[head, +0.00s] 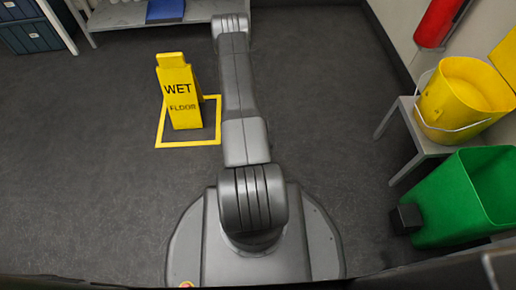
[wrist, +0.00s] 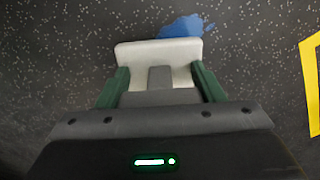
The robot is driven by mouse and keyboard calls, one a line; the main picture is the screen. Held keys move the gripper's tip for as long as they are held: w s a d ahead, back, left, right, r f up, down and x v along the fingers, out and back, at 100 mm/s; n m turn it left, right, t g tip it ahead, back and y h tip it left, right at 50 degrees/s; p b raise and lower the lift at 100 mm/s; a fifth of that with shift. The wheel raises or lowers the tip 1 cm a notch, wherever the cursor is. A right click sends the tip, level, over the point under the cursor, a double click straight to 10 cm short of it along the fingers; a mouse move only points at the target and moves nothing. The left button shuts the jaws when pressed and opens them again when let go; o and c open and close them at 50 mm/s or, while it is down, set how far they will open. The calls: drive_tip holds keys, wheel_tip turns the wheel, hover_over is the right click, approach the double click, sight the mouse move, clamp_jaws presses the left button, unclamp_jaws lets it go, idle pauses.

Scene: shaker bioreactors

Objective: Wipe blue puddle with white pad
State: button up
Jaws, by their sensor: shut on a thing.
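In the wrist view, my gripper (wrist: 158,84) is shut on the white pad (wrist: 135,52), with its green fingers on either side of the pad. The pad is held flat over the dark floor; I cannot tell whether it touches the floor. The blue puddle (wrist: 186,27) shows just beyond the pad's far edge, at its upper right. Part of the puddle is hidden behind the pad. In the head view my arm reaches forward and hides the gripper, the pad and the puddle.
A yellow wet floor sign (head: 180,95) stands inside a yellow taped square (head: 160,143), left of my arm. The tape also shows in the wrist view (wrist: 309,80) at right. A yellow bucket (head: 440,112) on a stand and a green bin (head: 455,205) are at right.

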drive_tip(key=shift+r+p, duration=0.9)
drive_tip(key=shift+r, duration=1)
